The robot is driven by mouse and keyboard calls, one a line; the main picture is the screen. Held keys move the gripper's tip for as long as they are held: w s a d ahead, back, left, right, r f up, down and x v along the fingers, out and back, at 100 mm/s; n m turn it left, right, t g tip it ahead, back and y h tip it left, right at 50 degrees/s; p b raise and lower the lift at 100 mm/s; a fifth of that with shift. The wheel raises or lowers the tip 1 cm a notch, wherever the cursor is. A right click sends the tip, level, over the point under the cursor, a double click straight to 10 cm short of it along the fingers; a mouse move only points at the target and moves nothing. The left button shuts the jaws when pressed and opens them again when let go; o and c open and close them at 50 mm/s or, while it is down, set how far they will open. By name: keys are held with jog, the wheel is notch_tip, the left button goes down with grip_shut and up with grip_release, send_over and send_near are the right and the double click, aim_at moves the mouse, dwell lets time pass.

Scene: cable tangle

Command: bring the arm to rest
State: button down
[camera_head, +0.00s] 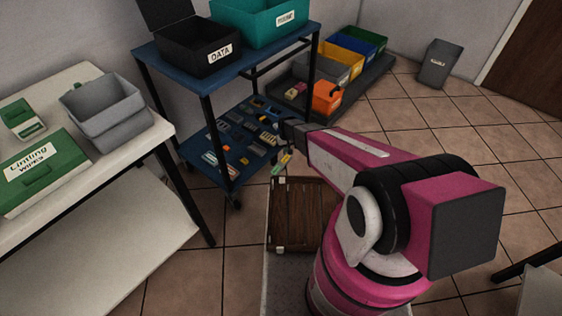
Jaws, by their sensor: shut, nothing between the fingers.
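My arm, magenta and black, reaches from the bottom right toward the middle of the head view. My gripper (287,135) is at its far end, dark and small, in front of the blue cart's right side. It is shut and I see nothing held in it. Part of the gripper is hidden by my own arm link. A small yellow and green piece (284,160) shows just below the gripper; I cannot tell what it rests on. A brown slatted wooden crate (303,246) lies below the arm.
A blue cart (232,73) carries a black DATA bin (190,45) and a teal bin (262,20), with several small parts on its lower shelf. A white table (72,90) holds a grey bin (105,108). Coloured bins (345,60) stand behind. Tiled floor (440,125) is open at right.

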jog(key=s+d+r+m, duration=0.1)
jog(key=s+d+r, duration=0.5)
jog(key=r, duration=0.5)
jog(key=s+d+r+m, duration=0.2)
jog(key=s+d+r, duration=0.4)
jog(key=r, duration=0.6)
jog(key=s+d+r+m, duration=0.1)
jog(key=s+d+r, duration=0.5)
jog(key=r, duration=0.5)
jog(key=shift+s+d+r, duration=0.2)
jog(key=shift+s+d, duration=0.1)
jog(key=shift+d, duration=0.25)
jog(key=w+a+f+n, duration=0.6)
jog(key=f+n, duration=0.2)
jog(key=n, duration=0.1)
jog(key=w+a+f+n+g+y, duration=0.1)
jog(key=w+a+f+n, duration=0.4)
jog(key=w+f+n, duration=0.2)
jog(key=w+a+f+n, duration=0.6)
jog(key=w+f+n, duration=0.1)
jog(key=f+n, duration=0.4)
jog(key=shift+a+n+g, duration=0.3)
jog(key=shift+n+g, duration=0.1)
jog(key=shift+n, duration=0.1)
